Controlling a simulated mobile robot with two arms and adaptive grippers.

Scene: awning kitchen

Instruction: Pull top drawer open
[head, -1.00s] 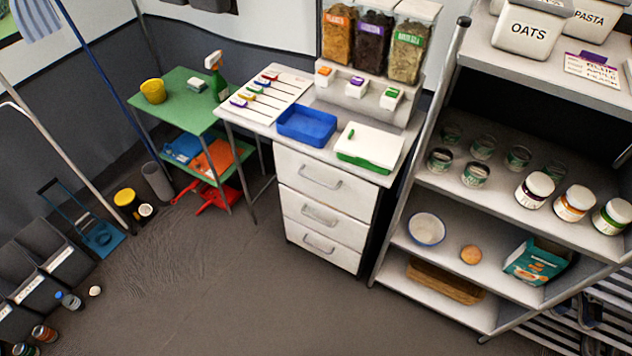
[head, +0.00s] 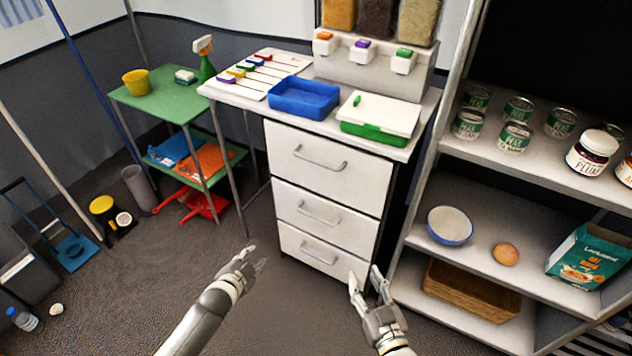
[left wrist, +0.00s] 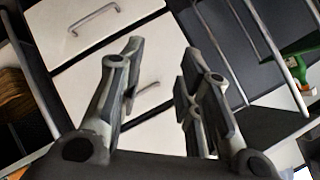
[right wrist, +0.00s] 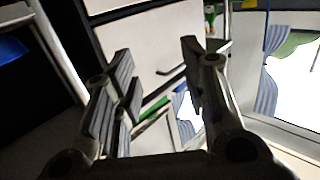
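The white top drawer (head: 324,168) is closed in the cabinet below the counter, with a silver bar handle (head: 320,163) across its front. Two more closed drawers, the middle drawer (head: 325,222) and the bottom drawer (head: 322,252), lie below it. My left gripper (head: 251,262) is in front of the cabinet's lower left, apart from it. In the left wrist view its fingers (left wrist: 162,75) are spread and empty, facing drawer fronts. My right gripper (head: 365,281) is low, near the cabinet's lower right corner. In the right wrist view its fingers (right wrist: 155,65) are spread and empty.
A blue tray (head: 303,98) and a white-and-green box (head: 378,118) stand on the counter. A green table (head: 165,95) is at the left. A shelf unit (head: 480,262) with cans and a bowl (head: 450,225) stands close at the right. The floor before the cabinet is clear.

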